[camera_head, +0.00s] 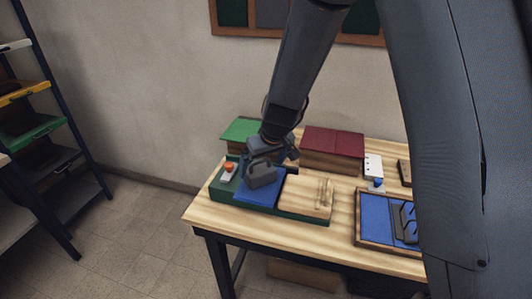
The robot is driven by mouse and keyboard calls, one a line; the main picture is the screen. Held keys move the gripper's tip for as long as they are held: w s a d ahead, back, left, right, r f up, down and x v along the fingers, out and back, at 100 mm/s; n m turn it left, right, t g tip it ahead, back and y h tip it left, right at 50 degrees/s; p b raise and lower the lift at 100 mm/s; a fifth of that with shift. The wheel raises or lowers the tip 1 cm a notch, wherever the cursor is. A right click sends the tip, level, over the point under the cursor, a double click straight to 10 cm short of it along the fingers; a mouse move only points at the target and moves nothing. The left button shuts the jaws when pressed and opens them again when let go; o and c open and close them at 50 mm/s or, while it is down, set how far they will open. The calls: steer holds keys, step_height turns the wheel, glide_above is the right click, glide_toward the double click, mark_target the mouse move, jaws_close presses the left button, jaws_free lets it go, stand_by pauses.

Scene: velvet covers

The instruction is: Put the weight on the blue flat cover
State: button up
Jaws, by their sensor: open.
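The blue flat cover (251,198) lies in the green-sided tray (299,216) on the wooden table. The grey weight (262,178), a block with a handle opening, is over the back part of the blue cover and appears to rest on it. Its underside contact is too small to make out surely. My gripper (266,158) is open and right at the top of the weight, with the arm coming down from above. The fingers partly overlap the weight's top and hide the back edge of the cover.
A grey piece with an orange top (228,170) sits left of the cover. A pale wooden board (303,197) lies to its right. Green (247,130) and dark red (333,141) covered boxes stand behind. A blue-lined tray (377,216) holds dark pieces at right.

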steer(key=b+v, duration=0.1)
steer(key=v, duration=0.7)
steer(key=s+d+m+g+h, duration=0.2)
steer(key=s+d+m, duration=0.3)
steer(key=s+d, duration=1)
steer(key=s, duration=0.3)
steer(key=shift+s+f, duration=0.25)
steer(key=shift+f, duration=0.1)
steer(key=shift+g, duration=0.4)
step_height(320, 180, down, 5)
steer(key=b, duration=0.4)
steer(key=shift+w, duration=0.1)
